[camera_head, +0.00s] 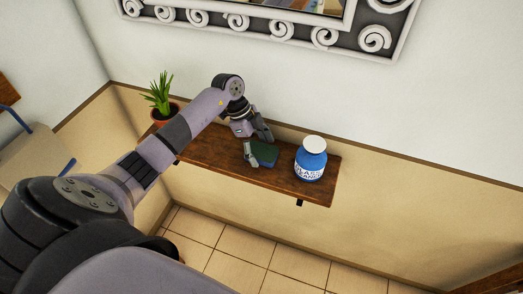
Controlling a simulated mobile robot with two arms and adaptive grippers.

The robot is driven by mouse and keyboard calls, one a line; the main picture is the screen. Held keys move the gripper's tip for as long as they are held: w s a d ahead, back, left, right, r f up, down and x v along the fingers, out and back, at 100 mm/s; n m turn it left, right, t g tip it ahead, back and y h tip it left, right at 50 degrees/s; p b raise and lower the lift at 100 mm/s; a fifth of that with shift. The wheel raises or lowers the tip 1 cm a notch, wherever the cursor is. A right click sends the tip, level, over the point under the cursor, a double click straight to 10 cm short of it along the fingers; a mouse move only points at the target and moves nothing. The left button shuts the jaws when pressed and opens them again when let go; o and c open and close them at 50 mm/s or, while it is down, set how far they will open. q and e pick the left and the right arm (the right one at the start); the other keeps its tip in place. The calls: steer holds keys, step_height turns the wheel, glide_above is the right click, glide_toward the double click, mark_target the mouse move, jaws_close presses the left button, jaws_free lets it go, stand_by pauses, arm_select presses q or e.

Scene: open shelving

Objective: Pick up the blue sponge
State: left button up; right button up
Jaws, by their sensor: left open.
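The blue sponge (266,153) lies on the wooden wall shelf (212,155), showing a dark blue top and a green edge. My left gripper (258,147) is over the shelf at the sponge, open, with one finger on the near left side of it and the other towards its back. I cannot tell whether the fingers touch it. The left end of the sponge is partly hidden by the gripper. My right gripper is not in view.
A blue bottle with a white cap (311,160) stands on the shelf right of the sponge. A potted plant (161,98) stands at the shelf's left end, beside my arm. A carved frame (275,25) hangs on the wall above. Tiled floor (245,262) lies below.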

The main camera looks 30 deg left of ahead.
arm_select(q)
steer(key=shift+f, duration=0.3)
stand_by(0.5)
steer(key=shift+c, duration=0.3)
steer(key=c, duration=0.8)
